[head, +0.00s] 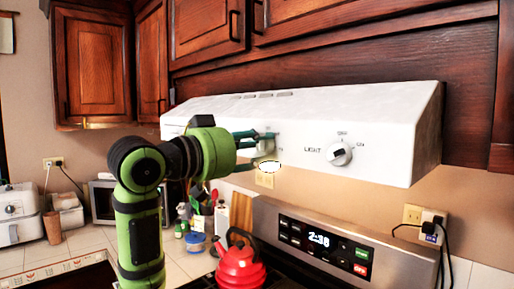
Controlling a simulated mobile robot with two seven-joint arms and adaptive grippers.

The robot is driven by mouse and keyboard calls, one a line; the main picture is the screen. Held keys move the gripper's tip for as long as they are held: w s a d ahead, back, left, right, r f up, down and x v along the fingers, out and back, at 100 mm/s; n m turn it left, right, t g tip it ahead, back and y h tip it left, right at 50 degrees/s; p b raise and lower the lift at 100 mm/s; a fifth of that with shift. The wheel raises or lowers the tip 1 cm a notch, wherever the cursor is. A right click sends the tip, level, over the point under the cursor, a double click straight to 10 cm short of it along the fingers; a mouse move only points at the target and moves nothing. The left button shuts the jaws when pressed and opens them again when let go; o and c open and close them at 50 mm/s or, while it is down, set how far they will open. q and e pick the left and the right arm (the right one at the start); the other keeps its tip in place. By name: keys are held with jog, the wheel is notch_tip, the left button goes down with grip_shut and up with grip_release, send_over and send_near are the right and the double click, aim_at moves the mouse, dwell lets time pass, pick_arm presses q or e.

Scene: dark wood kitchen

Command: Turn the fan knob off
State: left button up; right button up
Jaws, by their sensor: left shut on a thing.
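The white range hood (375,120) hangs under the dark wood cabinets. My left arm, green and black, comes up from the lower left. My left gripper (268,148) is at the left part of the hood's front face, its teal fingers shut on the fan knob, one finger above and one below. The fan knob is mostly hidden by the fingers, and I cannot read its setting. My right gripper is not in view.
Below the hood stands a stove with a display panel (318,245) and a red kettle (240,268). A microwave (103,202) and utensils are on the counter at the left. Wall outlets with cords (425,218) are at the right. Cabinets (207,30) sit above the hood.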

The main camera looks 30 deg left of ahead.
pick_arm(q)
jog(key=shift+w+d+f+n, duration=0.1)
jog(key=shift+f+n, duration=0.2)
jog(key=shift+n, duration=0.2)
jog(key=o, duration=1)
jog(key=shift+o, duration=0.5)
jog(key=shift+a, duration=0.2)
jog(key=shift+r, duration=0.1)
jog(key=v, duration=1.2)
